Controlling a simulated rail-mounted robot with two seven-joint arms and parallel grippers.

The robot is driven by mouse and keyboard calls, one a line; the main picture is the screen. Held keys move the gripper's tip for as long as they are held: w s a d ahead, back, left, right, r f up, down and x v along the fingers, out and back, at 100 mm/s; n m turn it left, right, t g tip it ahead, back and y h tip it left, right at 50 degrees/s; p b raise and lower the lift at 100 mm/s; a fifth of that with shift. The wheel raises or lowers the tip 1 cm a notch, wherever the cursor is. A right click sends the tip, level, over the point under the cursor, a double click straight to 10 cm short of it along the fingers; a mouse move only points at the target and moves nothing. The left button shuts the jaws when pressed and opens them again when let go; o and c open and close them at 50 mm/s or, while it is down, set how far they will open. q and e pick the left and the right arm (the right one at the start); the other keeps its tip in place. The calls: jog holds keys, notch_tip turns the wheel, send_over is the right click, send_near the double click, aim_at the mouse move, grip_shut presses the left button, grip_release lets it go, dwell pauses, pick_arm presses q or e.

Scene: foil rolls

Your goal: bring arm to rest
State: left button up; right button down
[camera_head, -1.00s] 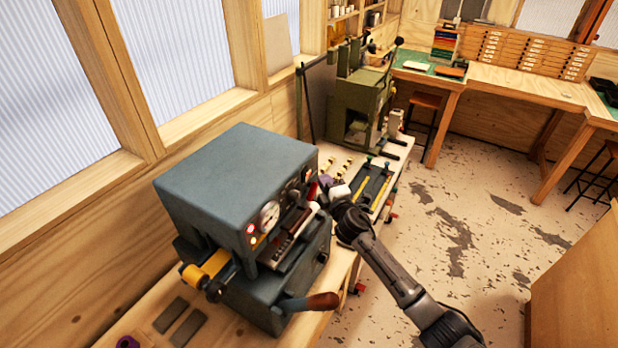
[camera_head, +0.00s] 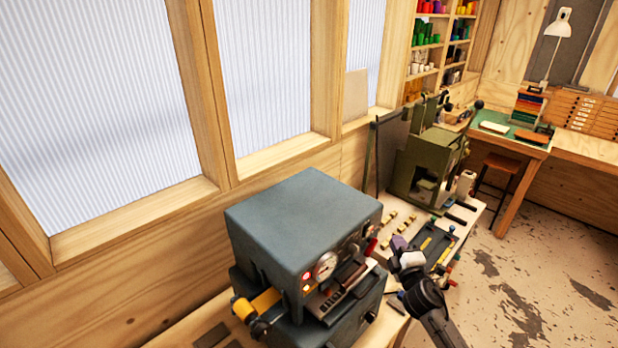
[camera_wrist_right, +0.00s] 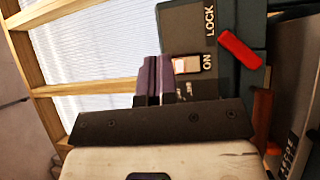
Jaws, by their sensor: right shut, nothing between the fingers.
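My right arm comes in from the bottom right in the head view. Its gripper (camera_head: 399,243), with purple fingers and a white body, is just right of the blue-grey foil machine (camera_head: 305,225), over the bench. In the right wrist view the purple fingers (camera_wrist_right: 152,78) are together with nothing held. Behind them is a machine panel (camera_wrist_right: 200,30) marked LOCK and ON, with a lit switch (camera_wrist_right: 187,65) and a red lever (camera_wrist_right: 240,49). I cannot tell whether the fingers touch the panel. My left gripper is out of view.
A gold foil roll (camera_head: 265,301) sits on the machine's left side. Right of my gripper lies a dark tray (camera_head: 436,243) with yellow strips. A green press (camera_head: 425,165) stands farther back on the bench. Open floor (camera_head: 530,275) lies to the right.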

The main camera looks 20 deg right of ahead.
jog(key=s+d+m+g+h, duration=0.35)
jog(key=m+g+h, duration=0.2)
jog(key=m, duration=0.45)
jog(key=s+a+m+g+y+p, duration=0.3)
jog(key=s+a+g+y+p, duration=0.4)
jog(key=s+a, duration=1.6)
jog(key=s+a+f+g+y+p, duration=0.1)
jog(key=s+f+p, duration=0.1)
jog(key=s, duration=0.6)
jog(key=s+f+g+y+p, duration=0.1)
jog(key=s+f+g+p, duration=0.1)
jog(key=s, duration=0.7)
jog(key=shift+a+f+p, duration=0.3)
jog(key=shift+a+f, duration=0.05)
jog(key=shift+f, duration=0.15)
jog(key=shift+s, duration=0.1)
